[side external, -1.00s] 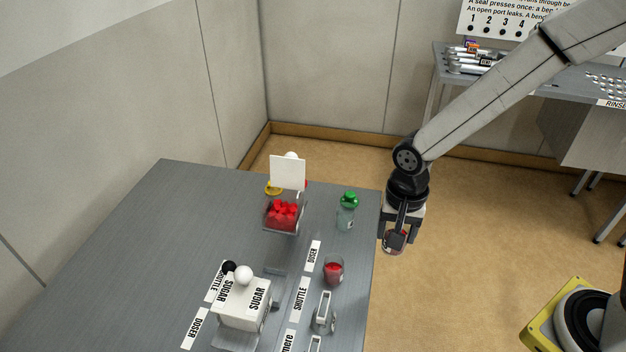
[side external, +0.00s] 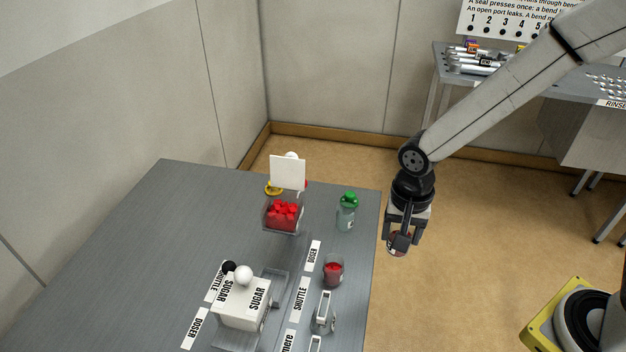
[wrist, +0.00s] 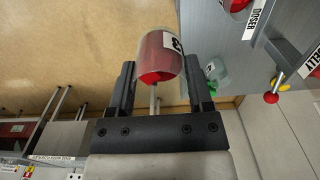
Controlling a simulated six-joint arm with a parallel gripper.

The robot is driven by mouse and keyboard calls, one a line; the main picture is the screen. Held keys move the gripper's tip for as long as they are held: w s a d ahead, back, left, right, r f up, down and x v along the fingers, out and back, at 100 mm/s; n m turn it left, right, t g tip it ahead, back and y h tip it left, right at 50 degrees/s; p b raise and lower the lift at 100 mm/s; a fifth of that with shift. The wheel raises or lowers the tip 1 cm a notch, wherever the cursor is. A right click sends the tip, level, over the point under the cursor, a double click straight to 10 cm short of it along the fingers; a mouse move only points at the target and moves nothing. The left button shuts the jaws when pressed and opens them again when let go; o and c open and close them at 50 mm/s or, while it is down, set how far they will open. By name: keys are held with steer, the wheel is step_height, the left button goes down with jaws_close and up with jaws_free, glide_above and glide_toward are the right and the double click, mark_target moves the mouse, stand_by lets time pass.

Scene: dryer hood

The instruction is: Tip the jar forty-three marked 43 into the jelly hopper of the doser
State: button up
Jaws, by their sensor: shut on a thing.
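My gripper (side external: 398,236) hangs in the air just off the right edge of the table, shut on a clear jar with red contents (wrist: 160,55). In the wrist view the jar sits between the two fingers; its white label is turned partly away and shows only part of a number, with a 3 readable. In the side view the jar is mostly hidden by the fingers. The jelly hopper (side external: 283,226), an open clear bin holding red cubes, stands on the table to the left of my gripper, with a white panel (side external: 288,173) behind it. A JELLY label (wrist: 311,63) shows in the wrist view.
A green-capped bottle (side external: 347,216) stands between the hopper and my gripper. A glass of red (side external: 333,270) stands nearer, by the DOSER label (side external: 313,256). The white SUGAR box (side external: 242,303) is at the front. Open floor lies right of the table.

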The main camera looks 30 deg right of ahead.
step_height(320, 180, up, 15)
steer(key=w+a+r+m, duration=0.2)
steer(key=w+a+m, duration=0.6)
steer(key=w, duration=0.5)
steer(key=w+a+f+m, duration=0.2)
steer(key=w+a+m, duration=0.65)
steer(key=m, duration=0.25)
steer(key=f, duration=0.5)
steer(key=shift+w+d, duration=0.15)
steer(key=shift+d, duration=0.1)
steer(key=shift+t+y, duration=0.3)
stand_by(0.6)
steer(key=shift+w+a+r+t+y, duration=0.1)
steer(key=shift+t+y, duration=1.05)
steer(key=shift+y, duration=0.05)
steer(key=shift+a+r+t+y, duration=0.1)
steer(key=shift+t+y, duration=1.05)
steer(key=shift+y, duration=0.05)
